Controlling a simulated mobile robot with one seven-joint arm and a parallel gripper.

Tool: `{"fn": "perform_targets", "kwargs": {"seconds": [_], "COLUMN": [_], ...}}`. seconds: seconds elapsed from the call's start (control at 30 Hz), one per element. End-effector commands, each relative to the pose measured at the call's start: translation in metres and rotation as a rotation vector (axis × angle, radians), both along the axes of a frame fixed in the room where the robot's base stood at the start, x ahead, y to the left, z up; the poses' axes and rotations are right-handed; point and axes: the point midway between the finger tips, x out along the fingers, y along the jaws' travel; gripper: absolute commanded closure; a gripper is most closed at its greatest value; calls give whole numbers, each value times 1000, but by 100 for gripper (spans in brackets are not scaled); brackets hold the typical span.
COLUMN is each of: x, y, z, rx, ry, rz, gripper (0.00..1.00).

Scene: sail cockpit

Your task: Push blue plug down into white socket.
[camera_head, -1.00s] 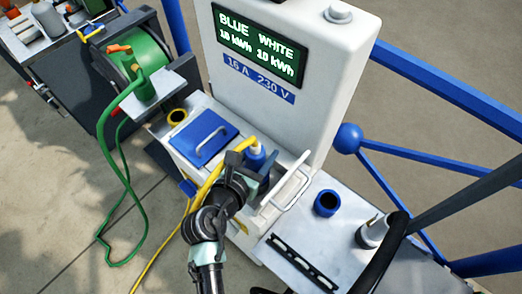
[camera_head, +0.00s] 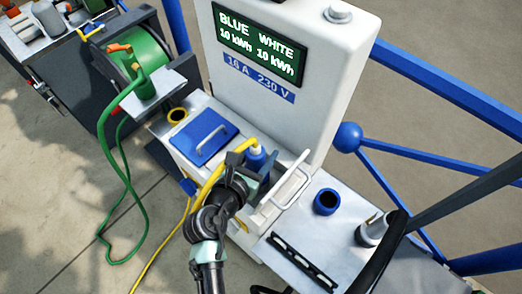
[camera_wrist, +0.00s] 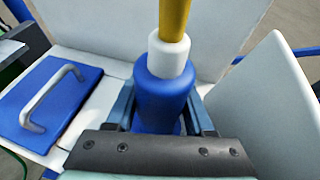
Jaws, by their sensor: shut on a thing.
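The blue plug (camera_wrist: 165,95) has a white collar and a yellow cable, and stands upright in the wrist view. In the head view the plug (camera_head: 256,160) is above the pedestal's ledge, beside an open white flap (camera_head: 291,182). My gripper (camera_head: 254,172) is shut on the plug; its fingers also show in the wrist view (camera_wrist: 162,112), one on each side of the blue body. The white socket is hidden behind the plug and gripper, so I cannot tell how deep the plug sits.
A closed blue lid (camera_head: 203,138) with a metal handle lies left of the plug. The white pedestal (camera_head: 310,120) with its display rises behind. A green cable reel (camera_head: 140,62) stands at left. A blue ring (camera_head: 327,201) and a black slotted bar (camera_head: 302,262) are on the metal shelf at right.

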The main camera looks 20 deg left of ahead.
Motion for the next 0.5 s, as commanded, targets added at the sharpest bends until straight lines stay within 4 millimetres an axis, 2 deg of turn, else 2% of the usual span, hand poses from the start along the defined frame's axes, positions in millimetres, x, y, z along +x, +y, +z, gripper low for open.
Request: {"fn": "perform_targets", "kwargs": {"seconds": [0.2, 0.23, 0.3, 0.5], "x": [0, 0, 0, 0], "y": [0, 0, 0, 0], "z": [-4, -4, -3, -4], "rx": [0, 0, 0, 0], "ry": [-3, -3, -3, -1], "rz": [1, 1, 1, 0], "gripper": [100, 45, 34, 34]}}
